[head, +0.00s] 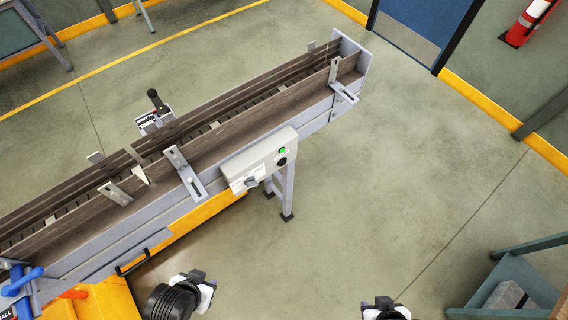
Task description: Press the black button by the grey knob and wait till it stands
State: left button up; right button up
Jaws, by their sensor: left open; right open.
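A pale control box (258,157) is fixed to the near side of the roller conveyor. On its right end a green button (282,150) sits above a black button (282,161). A grey knob (251,182) is on the lower left of the same box. My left gripper (200,284) is open at the bottom, over the floor, below and to the left of the box and apart from it. My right gripper (385,304) is open at the bottom edge, partly cut off, well below and right of the buttons. Nothing shows in either gripper.
The conveyor (225,125) runs diagonally from lower left to an end plate at upper right, with metal brackets along it. A yellow base (205,214) and a leg stand under it. A grey-green bench (520,280) is at lower right. The floor between is clear.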

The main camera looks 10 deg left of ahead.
pick_arm(q)
grip_shut()
dwell(1.5)
